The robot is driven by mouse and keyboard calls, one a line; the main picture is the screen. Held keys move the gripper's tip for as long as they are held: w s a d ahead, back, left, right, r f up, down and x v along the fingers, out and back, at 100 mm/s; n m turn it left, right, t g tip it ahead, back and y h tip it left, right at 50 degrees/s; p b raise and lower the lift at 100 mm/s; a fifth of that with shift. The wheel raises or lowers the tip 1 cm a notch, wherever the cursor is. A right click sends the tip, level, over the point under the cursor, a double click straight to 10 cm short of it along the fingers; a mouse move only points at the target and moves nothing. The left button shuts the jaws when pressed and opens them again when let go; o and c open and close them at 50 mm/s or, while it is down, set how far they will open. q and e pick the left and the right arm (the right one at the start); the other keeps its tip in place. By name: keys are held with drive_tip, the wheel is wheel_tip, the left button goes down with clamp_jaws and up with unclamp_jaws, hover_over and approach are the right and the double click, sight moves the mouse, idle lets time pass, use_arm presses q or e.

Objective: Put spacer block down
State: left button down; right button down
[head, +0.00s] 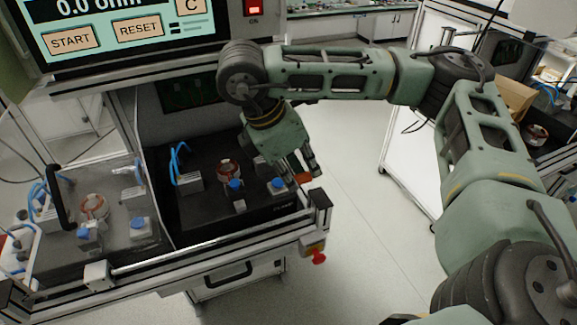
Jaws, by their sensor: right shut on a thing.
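My right gripper (303,165) reaches down over the right front part of the black test bed (210,216). It is shut on a small orange-red piece (302,178), which I take to be the spacer block. Only a little of that piece shows at the fingertips. I cannot tell whether it touches the bed's surface. A blue-topped clamp (277,186) stands just left of the fingertips. My left gripper is not in view.
A copper-coloured stator (229,170) sits on the bed near another blue-topped clamp (236,188). A second stator (94,206) is in the left bay under a clear cover. A screen (130,25) hangs above. A red knob (319,257) juts from the front right corner.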

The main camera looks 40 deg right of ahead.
drive_tip(key=shift+s+a+r, duration=0.1)
drive_tip(key=shift+s+r, duration=0.3)
drive_tip(key=shift+s, duration=0.3)
